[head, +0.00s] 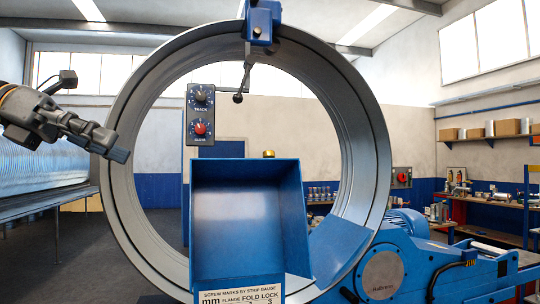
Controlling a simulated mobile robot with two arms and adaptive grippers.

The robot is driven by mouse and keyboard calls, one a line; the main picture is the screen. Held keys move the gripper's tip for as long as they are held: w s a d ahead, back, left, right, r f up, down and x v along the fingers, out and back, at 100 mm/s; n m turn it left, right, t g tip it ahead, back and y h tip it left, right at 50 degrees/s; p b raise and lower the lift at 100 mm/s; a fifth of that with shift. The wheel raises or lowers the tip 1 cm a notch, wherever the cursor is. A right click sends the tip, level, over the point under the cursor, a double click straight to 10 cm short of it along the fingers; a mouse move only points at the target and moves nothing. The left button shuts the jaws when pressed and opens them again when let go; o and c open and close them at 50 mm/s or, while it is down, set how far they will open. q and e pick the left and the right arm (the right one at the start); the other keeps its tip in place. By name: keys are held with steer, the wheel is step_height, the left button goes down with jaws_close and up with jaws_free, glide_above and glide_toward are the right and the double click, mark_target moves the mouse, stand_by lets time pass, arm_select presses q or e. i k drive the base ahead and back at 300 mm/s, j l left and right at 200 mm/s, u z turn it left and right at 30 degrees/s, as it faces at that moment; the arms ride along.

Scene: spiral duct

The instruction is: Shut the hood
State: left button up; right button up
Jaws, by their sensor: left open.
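A blue box-shaped cover (248,215), which looks like the hood, stands raised in the lower middle of the head view. Its hollow inner side faces me, with side walls and a top rim. A white label plate (241,295) with strip gauge text sits just below it. My left gripper (115,149) is at the left, in front of the rim of the big metal ring, apart from the hood and empty. It is open. My right gripper is not in view. What lies under the hood is hidden.
The large grey duct ring (121,190) surrounds the hood in the picture. A control panel (200,114) with two knobs hangs inside it. A blue machine with a motor (404,225) stands right. A ribbed duct (45,155) lies left. Shelves (490,138) are far right.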

mark_target(248, 217)
steer(key=i, duration=1.2)
